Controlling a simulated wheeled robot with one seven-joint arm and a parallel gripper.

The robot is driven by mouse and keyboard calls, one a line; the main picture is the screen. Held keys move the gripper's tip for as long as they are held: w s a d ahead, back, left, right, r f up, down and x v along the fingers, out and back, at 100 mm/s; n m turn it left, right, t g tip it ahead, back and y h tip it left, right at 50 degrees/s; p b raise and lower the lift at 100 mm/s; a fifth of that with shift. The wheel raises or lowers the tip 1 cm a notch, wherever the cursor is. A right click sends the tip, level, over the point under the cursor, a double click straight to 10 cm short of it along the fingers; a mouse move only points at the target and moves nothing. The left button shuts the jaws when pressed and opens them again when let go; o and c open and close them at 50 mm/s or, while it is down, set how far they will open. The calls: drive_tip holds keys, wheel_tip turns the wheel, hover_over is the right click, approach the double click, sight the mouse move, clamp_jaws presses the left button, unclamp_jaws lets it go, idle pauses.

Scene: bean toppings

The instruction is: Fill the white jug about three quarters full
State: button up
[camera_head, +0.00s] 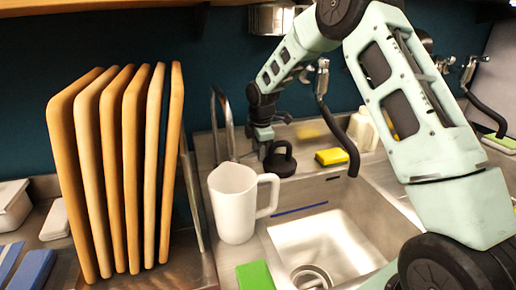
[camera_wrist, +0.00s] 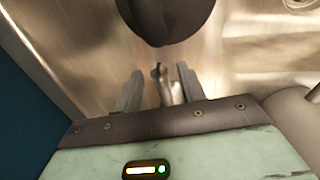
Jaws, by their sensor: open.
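The white jug (camera_head: 231,207) stands upright on the counter at the left edge of the sink, its handle to the right. Its inside is hidden, so its fill cannot be told. My gripper (camera_head: 263,137) is behind the jug and a little to its right, low over the counter. It is open, with a small shiny metal piece (camera_wrist: 167,88) showing between the fingers in the wrist view. A black rounded object (camera_head: 280,160) is just beside the fingers. A tap (camera_head: 322,78) with a dark curved spout (camera_head: 338,135) hangs over the back of the sink.
The sink basin (camera_head: 325,240) is empty around its drain. A yellow sponge (camera_head: 331,157) lies at the back rim and a green one (camera_head: 255,275) in front of the jug. Several upright wooden boards (camera_head: 113,175) stand left. A second tap (camera_head: 470,72) is at the right.

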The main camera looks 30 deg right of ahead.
drive_tip(key=shift+f, duration=0.1)
clamp_jaws()
drive_tip(key=shift+s, duration=0.1)
drive_tip(key=shift+s+a+m+b, duration=0.2)
drive_tip(key=shift+s+m, duration=0.25)
drive_tip(key=shift+m, duration=0.25)
drive_tip(key=shift+s+a+m+b, duration=0.2)
drive_tip(key=shift+s+m, duration=0.25)
drive_tip(key=shift+m, duration=0.25)
drive_tip(key=shift+s+a+m+h, duration=0.3)
drive_tip(key=shift+s+m, duration=0.1)
drive_tip(key=shift+m, duration=0.3)
drive_tip(key=shift+s+a+m+h, duration=0.25)
drive_tip(key=shift+s+m, duration=0.1)
drive_tip(key=shift+m, duration=0.35)
